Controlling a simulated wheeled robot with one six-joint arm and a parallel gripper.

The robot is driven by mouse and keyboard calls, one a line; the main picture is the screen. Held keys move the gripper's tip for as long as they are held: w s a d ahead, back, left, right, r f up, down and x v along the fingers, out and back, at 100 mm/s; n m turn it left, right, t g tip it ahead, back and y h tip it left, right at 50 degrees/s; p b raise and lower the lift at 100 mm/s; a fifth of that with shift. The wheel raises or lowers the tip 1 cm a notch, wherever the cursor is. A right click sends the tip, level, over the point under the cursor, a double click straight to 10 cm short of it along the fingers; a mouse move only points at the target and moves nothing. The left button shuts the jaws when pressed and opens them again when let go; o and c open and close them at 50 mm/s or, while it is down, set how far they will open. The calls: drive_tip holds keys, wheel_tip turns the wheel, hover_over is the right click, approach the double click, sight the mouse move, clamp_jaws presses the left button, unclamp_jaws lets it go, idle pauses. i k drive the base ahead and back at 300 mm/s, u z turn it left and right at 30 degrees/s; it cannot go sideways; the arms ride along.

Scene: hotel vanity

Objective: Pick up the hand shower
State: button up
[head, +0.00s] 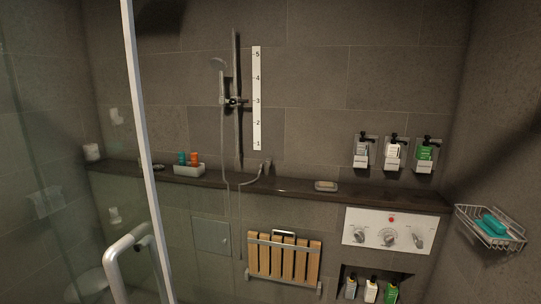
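The hand shower (218,66) hangs on the far wall, left of centre, with its round head up. Its handle reaches down to a slider holder (235,101) on a vertical rail (237,140). The holder is level with about the 3 on a white number strip (256,98) that reads 1 to 5. A grey hose (224,150) hangs below it and loops up to a wall outlet (266,167) above the ledge. My gripper is not in view.
A glass door with a pale frame (143,110) and handle (128,244) stands at left. A dark ledge (290,187) carries a bottle tray (189,171) and soap dish (326,186). Below are a slatted wooden seat (284,258) and control panel (388,231). A wire basket (490,228) hangs right.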

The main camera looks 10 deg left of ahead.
sight(218, 65)
drive_tip(key=i, duration=1.75)
drive_tip(key=u, duration=2.15)
drive_tip(key=i, duration=0.45)
drive_tip(key=u, duration=0.75)
drive_tip(key=i, duration=0.7)
drive_tip(key=u, duration=0.1)
